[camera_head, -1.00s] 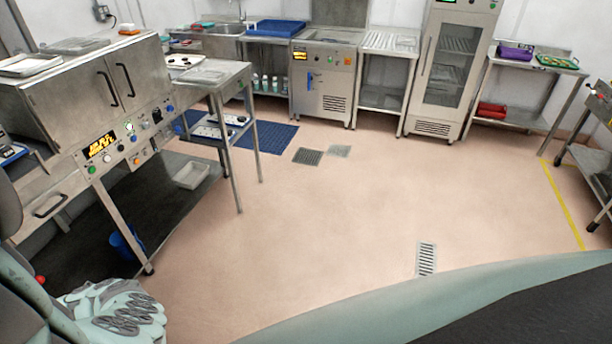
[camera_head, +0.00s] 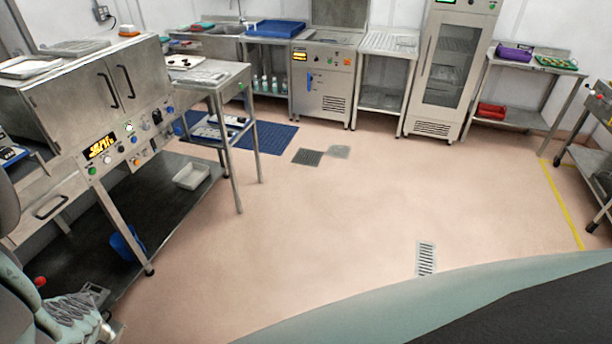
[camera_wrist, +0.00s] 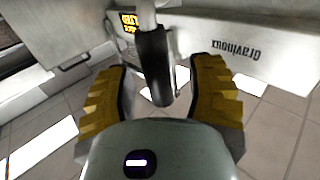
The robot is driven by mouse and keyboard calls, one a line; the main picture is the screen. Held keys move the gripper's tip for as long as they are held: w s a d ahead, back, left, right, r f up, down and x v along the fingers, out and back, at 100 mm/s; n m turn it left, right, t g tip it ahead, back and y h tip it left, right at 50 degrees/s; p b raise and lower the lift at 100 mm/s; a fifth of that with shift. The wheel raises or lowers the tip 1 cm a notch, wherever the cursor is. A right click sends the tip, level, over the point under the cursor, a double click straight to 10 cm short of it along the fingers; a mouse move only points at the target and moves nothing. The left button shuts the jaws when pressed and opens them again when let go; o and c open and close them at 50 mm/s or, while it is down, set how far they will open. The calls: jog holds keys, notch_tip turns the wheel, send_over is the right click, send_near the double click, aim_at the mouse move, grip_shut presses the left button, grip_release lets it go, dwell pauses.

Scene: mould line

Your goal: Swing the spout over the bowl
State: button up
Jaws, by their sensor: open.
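In the wrist view, my gripper (camera_wrist: 158,78) is open, with its ridged yellow fingers wide apart. A dark cylindrical grip (camera_wrist: 155,72) on a pale metal pipe (camera_wrist: 145,16), which looks like the spout, comes down from the top and lies between the fingers. I see a gap on both sides of it. Its far end and its pivot are out of view. I cannot make out the bowl in either view. My gripper's fingers do not show in the head view.
A machine housing (camera_wrist: 205,42) with upside-down lettering and a lit display (camera_wrist: 129,22) stands behind the grip. In the head view, a steel cabinet bench (camera_head: 100,90) is at left, a sink counter (camera_head: 215,30) at back left. The middle floor (camera_head: 310,215) is clear.

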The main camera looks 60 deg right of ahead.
jog(key=shift+o, duration=0.2)
grip_shut()
jog(key=shift+w, duration=0.1)
dwell(0.4)
